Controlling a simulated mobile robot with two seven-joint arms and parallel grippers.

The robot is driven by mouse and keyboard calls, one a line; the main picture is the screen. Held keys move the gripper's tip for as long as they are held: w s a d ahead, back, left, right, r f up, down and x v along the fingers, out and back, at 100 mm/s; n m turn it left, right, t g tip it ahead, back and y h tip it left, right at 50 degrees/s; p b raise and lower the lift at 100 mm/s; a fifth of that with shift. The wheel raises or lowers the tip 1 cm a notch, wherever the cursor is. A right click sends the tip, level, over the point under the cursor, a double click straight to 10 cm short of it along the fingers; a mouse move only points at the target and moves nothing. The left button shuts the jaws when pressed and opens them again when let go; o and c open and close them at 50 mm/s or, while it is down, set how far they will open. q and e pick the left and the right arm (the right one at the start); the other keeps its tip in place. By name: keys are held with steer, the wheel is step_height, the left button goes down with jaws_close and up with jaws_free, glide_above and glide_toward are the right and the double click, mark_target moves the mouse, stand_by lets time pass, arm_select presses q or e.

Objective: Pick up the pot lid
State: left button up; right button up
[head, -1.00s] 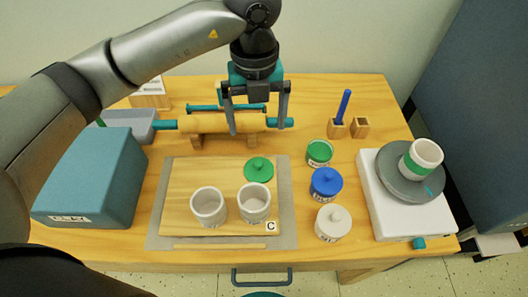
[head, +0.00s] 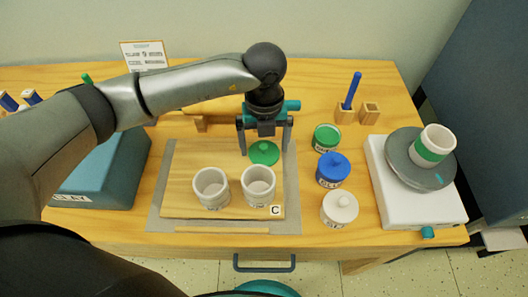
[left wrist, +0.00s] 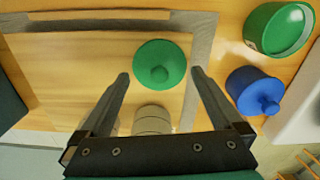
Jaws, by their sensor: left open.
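The green pot lid (head: 264,152), a round disc with a small knob, lies flat on the wooden board (head: 185,165) behind the two white pots. My left gripper (head: 264,150) is open, with its fingers pointing down above the lid, one to each side of it. In the left wrist view the lid (left wrist: 160,63) shows between and beyond the fingertips, with nothing held. The white pots (head: 211,188) and (head: 258,185) stand upright without lids on the board. My right gripper is not in view.
Right of the board stand a green jar (head: 326,138), a blue jar (head: 333,169) and a white jar (head: 339,208). Farther right, a banded cup (head: 433,146) sits on a wheel (head: 405,165). A teal box (head: 105,175) is at left.

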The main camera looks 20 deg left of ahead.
arm_select(q)
steer(key=shift+f, duration=0.7)
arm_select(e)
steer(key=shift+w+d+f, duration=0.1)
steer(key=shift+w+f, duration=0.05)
arm_select(q)
steer(key=shift+c, duration=0.2)
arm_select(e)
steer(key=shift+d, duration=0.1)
arm_select(q)
steer(key=c, duration=1.1)
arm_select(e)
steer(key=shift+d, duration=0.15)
arm_select(q)
steer(key=shift+r, duration=0.15)
